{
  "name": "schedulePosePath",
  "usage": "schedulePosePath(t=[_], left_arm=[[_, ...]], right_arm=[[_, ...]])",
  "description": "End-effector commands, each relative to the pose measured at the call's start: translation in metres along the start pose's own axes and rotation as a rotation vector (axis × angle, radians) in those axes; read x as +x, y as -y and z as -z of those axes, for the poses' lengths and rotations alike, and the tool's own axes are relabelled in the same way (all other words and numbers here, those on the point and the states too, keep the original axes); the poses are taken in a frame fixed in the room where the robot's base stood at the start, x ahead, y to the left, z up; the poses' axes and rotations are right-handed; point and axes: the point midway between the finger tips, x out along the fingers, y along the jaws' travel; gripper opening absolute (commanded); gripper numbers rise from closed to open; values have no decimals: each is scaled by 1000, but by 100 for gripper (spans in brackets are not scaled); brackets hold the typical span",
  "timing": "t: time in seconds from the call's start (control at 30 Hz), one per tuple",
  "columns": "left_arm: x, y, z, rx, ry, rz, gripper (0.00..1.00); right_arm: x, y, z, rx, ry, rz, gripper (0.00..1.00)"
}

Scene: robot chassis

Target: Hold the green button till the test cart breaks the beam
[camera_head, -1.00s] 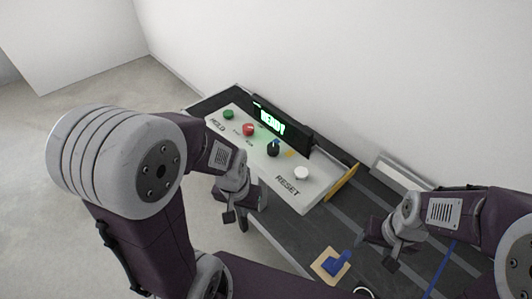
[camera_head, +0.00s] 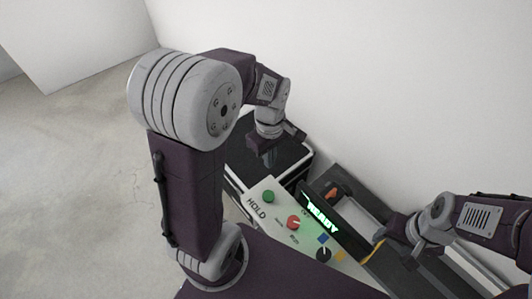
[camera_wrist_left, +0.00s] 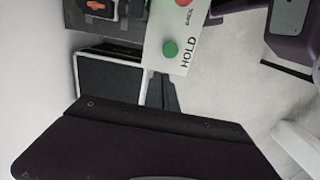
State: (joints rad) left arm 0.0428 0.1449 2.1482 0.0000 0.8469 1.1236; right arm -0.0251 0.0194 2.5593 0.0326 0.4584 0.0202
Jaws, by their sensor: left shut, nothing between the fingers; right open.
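The green button (camera_head: 268,196) sits at the HOLD end of the white control panel (camera_head: 262,222). It also shows in the left wrist view (camera_wrist_left: 170,48). My left gripper (camera_head: 262,157) is beyond that end, over a black case, pointing down and apart from the button. Its shut, empty fingers (camera_wrist_left: 161,95) point towards the green button in the wrist view. My right gripper (camera_head: 407,254) is open over the track on the right. A red-orange item (camera_head: 333,192) sits behind the display; I cannot tell if it is the test cart.
The lit display (camera_head: 322,214) reads READY. The black case (camera_head: 296,160) with pale edges adjoins the panel. A white wall stands behind; open floor lies left.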

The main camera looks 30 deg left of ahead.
Motion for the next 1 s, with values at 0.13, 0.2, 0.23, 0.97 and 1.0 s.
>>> schedulePosePath(t=[0.13, 0.2, 0.23, 0.97, 1.0], left_arm=[[-1, 0, 0, -16, 1, 2, 0], [-1, 0, 0, -15, 1, 2, 0], [-1, 0, 0, -15, 1, 2, 0], [110, 2, -1, -12, 4, 9, 0], [116, 2, -1, -12, 4, 8, 0]], right_arm=[[0, 0, 0, 0, 1, 0, 59], [0, 0, -1, 0, 1, 0, 59], [0, 0, -1, 0, 1, 0, 59], [-20, 0, 2, 0, 1, 0, 59], [-21, 0, 2, 0, 1, 0, 59]])
